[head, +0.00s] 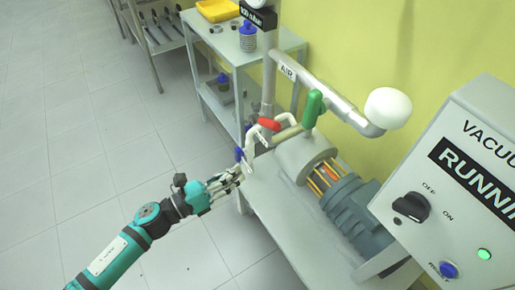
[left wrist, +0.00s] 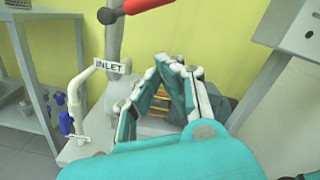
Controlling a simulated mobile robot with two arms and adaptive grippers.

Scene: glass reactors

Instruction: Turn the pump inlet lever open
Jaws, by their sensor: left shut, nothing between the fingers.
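The pump (head: 305,157) lies on a grey bench, with a white pipe at its near-left end. In the left wrist view this pipe (left wrist: 78,88) carries an INLET label (left wrist: 111,66). A blue lever (left wrist: 66,123) hangs by the pipe; blue also shows beside it in the head view (head: 239,154). A red lever (head: 269,124) and a green lever (head: 313,108) sit above the pump. My left gripper (head: 236,176) is shut and empty, just below and left of the inlet pipe. Its fingertips meet in the left wrist view (left wrist: 170,62). My right gripper is out of view.
A control box (head: 455,185) with a black knob (head: 411,207) and a green light stands at the right. A shelf unit (head: 222,70) with a yellow tray (head: 217,10) stands behind. An AIR pipe (head: 322,88) runs above the pump. The floor at left is clear.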

